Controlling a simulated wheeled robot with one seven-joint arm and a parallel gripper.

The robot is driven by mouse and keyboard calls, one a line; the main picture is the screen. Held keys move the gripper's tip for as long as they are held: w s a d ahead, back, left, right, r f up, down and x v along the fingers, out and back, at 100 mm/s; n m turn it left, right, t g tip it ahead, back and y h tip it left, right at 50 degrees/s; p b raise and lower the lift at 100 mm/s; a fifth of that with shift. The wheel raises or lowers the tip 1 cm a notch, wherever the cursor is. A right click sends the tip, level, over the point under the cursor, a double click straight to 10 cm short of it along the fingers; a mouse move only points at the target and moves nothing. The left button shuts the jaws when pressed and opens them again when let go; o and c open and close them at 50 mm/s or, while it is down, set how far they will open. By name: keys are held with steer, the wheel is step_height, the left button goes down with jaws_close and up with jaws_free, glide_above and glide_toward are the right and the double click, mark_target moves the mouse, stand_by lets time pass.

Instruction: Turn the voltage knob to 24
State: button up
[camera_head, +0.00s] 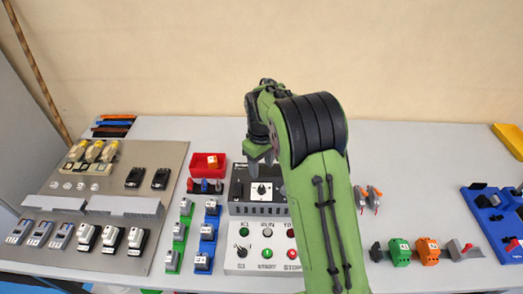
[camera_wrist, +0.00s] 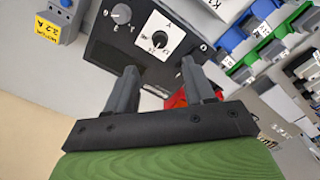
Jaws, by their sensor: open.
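A black control box (camera_head: 240,195) stands on the table near the middle, and it also shows in the wrist view (camera_wrist: 108,45). A dark knob (camera_head: 262,189) sits on a white square dial plate on its face; in the wrist view this knob (camera_wrist: 160,40) is just beyond my fingertips. A grey round knob (camera_wrist: 121,13) is beside it on the same face. I cannot read which dial is voltage or the exact setting. My gripper (camera_wrist: 159,70) is open and empty, its fingers apart and pointing toward the box.
A white button panel (camera_head: 253,256) lies in front of the box. A red bin (camera_head: 208,165) and rows of green and blue blocks are on its left. Green and orange parts (camera_head: 427,251) lie at right. A grey board (camera_head: 117,196) with devices fills the left.

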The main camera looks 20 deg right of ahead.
step_height(320, 180, up, 6)
steer(key=shift+f+p, duration=0.1)
steer(key=shift+p, duration=0.2)
